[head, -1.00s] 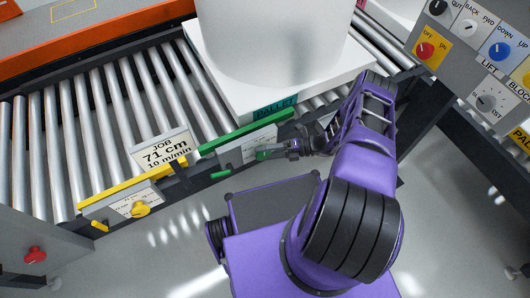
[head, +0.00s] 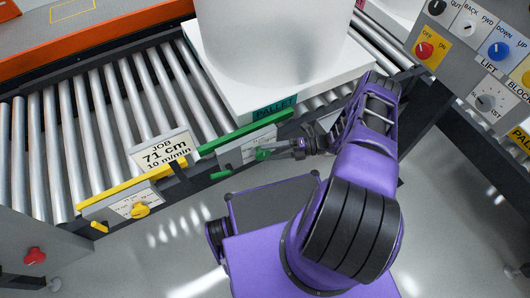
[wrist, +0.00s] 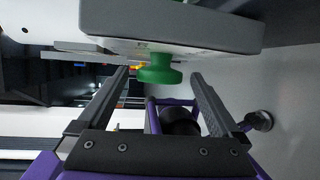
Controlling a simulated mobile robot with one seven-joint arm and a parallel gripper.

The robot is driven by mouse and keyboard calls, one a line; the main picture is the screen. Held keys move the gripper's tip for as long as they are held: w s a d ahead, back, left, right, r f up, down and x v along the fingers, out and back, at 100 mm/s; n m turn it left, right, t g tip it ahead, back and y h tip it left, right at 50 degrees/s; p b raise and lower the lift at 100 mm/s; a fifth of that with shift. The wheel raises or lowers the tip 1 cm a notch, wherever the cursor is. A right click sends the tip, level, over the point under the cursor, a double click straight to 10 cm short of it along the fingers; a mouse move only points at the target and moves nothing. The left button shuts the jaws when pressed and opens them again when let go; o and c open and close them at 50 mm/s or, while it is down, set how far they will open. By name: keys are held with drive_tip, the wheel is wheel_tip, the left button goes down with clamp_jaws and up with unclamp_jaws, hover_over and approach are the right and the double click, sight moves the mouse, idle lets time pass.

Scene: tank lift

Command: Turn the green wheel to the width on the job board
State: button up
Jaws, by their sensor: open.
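The green wheel (head: 263,154) sticks out from the front of the green-edged panel (head: 247,146) below the rollers. In the wrist view the green wheel (wrist: 160,70) shows in the gap between the fingertips, with space on both sides. My gripper (head: 284,151) is just right of the wheel in the head view; its two fingers stand apart in the wrist view (wrist: 160,74). I cannot tell whether the wheel is fully between them in depth. The job board (head: 164,151) reads 71 cm and 10 m/min. The wheel's scale is too small to read.
A yellow panel (head: 130,197) with a yellow knob (head: 140,210) is left of the board. A white pallet (head: 225,85) bearing a large white tank (head: 270,35) rests on the rollers (head: 110,120). A lift control box (head: 470,50) is at right.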

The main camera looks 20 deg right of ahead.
drive_tip(key=v, duration=1.5)
drive_tip(key=shift+w, duration=0.1)
